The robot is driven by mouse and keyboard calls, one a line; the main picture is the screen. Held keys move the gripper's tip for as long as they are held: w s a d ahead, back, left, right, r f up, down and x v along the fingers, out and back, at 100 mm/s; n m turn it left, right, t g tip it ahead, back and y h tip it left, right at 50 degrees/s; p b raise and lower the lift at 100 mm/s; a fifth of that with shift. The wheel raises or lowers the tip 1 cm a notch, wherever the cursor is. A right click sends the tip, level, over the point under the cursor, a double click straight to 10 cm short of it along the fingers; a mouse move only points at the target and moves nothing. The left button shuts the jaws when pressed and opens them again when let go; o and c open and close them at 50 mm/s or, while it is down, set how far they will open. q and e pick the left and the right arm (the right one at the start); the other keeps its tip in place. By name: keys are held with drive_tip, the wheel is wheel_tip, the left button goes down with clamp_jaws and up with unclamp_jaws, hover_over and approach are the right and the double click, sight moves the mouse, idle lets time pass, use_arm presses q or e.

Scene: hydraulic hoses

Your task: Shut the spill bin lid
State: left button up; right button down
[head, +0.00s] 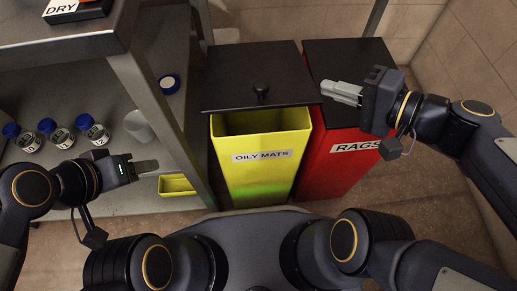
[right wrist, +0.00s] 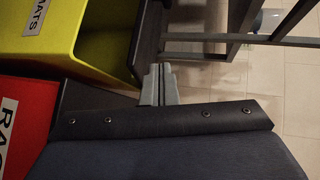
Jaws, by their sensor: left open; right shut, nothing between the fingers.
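The yellow bin (head: 258,172), labelled OILY MATS, stands in the middle of the head view. Its black lid (head: 225,85) with a round knob (head: 261,91) covers the back part, and the front of the mouth is open. The yellow bin (right wrist: 98,38) and the dark lid edge (right wrist: 148,40) also show in the right wrist view. My right gripper (head: 342,93) is shut and empty, over the red bin's top just right of the lid; contact cannot be told. My left gripper (head: 147,166) is open and empty, left of the yellow bin by the shelf.
A red bin (head: 340,165), labelled RAGS, with a black top (head: 340,58) stands close on the right. A grey shelf unit (head: 165,120) on the left holds several blue-capped bottles (head: 60,136), a cup (head: 138,126) and a small yellow tray (head: 176,185).

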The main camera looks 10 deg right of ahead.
use_arm(q)
drive_tip(key=shift+r+p, duration=0.8)
drive_tip(key=shift+r, duration=0.05)
use_arm(e)
drive_tip(key=s, duration=0.2)
drive_tip(key=s+d, duration=0.1)
drive_tip(key=s, duration=0.2)
drive_tip(key=shift+s+d, duration=0.15)
drive_tip(key=shift+s, duration=0.05)
